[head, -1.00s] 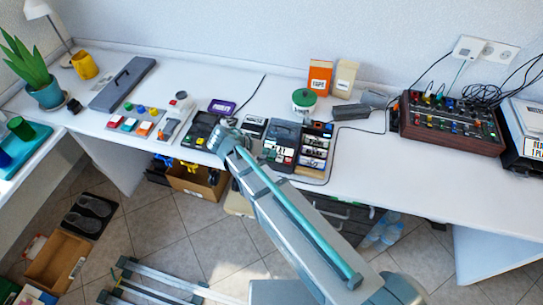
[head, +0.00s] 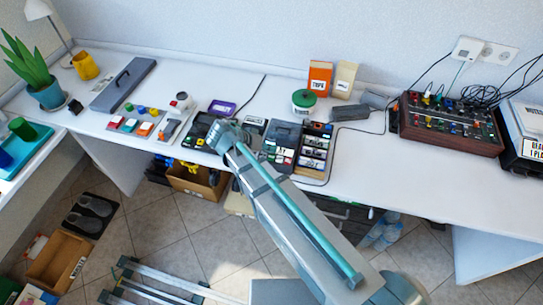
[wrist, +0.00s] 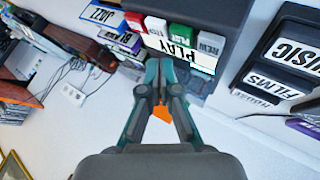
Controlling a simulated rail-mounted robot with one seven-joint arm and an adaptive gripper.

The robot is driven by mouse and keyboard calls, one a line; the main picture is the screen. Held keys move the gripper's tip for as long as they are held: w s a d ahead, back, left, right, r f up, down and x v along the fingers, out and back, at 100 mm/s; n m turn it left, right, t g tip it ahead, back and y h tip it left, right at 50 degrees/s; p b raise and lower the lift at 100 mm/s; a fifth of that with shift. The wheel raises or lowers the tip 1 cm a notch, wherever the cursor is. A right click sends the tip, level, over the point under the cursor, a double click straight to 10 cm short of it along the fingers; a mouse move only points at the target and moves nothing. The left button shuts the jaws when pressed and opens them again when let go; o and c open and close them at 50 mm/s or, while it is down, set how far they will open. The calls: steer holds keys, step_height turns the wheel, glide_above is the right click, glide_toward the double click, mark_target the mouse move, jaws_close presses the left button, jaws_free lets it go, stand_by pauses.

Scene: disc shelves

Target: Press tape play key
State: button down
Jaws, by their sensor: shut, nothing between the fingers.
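The dark tape player (head: 286,134) stands on the white desk, partly behind my arm in the head view. The green key (wrist: 183,36) sits beside the grey one, and a large white PLAY label (wrist: 178,50) lies along the row's near side. My gripper (wrist: 160,68) is shut and empty, its tips close to the PLAY label; whether they touch cannot be told. In the head view its fingers are hidden behind my wrist.
A rack of labelled cassettes (head: 316,146) stands right of the player. Another dark device (head: 203,129) is at its left. A green-lidded jar (head: 304,101) and an orange TAPE box (head: 319,78) stand behind.

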mark_target(270, 157)
steer(key=shift+r+p, duration=0.65)
steer(key=shift+r, duration=1.3)
steer(key=s+d+f+n+g+y, duration=0.1)
steer(key=s+d+f+g, duration=0.1)
steer(key=s+d+f, duration=0.5)
steer(key=s+d+f+n+g+y, duration=0.1)
steer(key=s+d+f+g+y, duration=0.15)
steer(key=s+f, duration=0.4)
steer(key=s+d+f+n+g, duration=0.1)
steer(key=s+d+f+g, duration=0.3)
steer(key=f, duration=0.6)
steer(key=s+d+f+y, duration=0.1)
steer(key=s+f, duration=0.2)
steer(key=s, duration=0.3)
steer(key=s+d+f+g+y, duration=0.1)
steer(key=s+d+f+y, duration=0.1)
steer(key=s, duration=0.5)
steer(key=s+d+f+g+y+b, duration=0.1)
steer(key=s+f, duration=0.4)
steer(key=s, duration=0.2)
steer(key=shift+s+d+n+y, duration=0.15)
steer(key=shift+s+n+y, duration=0.1)
steer(key=shift+n+y, duration=0.15)
steer(key=shift+f, duration=0.15)
